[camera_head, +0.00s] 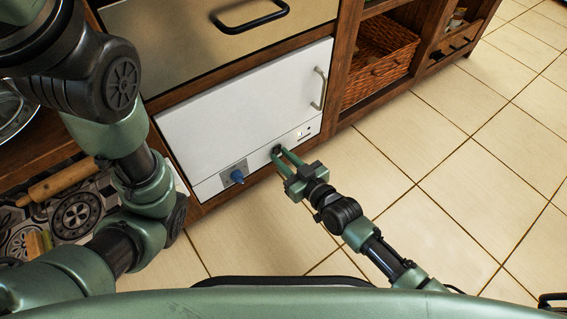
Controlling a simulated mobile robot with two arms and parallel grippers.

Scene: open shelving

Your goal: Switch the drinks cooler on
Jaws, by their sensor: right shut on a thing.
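The drinks cooler (235,105) is a white front set low in the wooden shelving, with a grey upright handle at its right side. A blue knob (237,176) sits on a grey plate at the left of its lower strip. My right gripper (280,154) reaches the strip from the lower right. It is shut on a small black knob (277,149), which its fingers partly hide. Small marks or lights (304,132) show to the right of that knob. My left arm comes in at the left, but its gripper is out of view.
A beige drawer (200,35) with a black handle is above the cooler. A wicker basket (375,62) stands in the shelving to the right. A rolling pin (55,183) lies on a patterned surface at the left. The tiled floor (440,150) is clear at the right.

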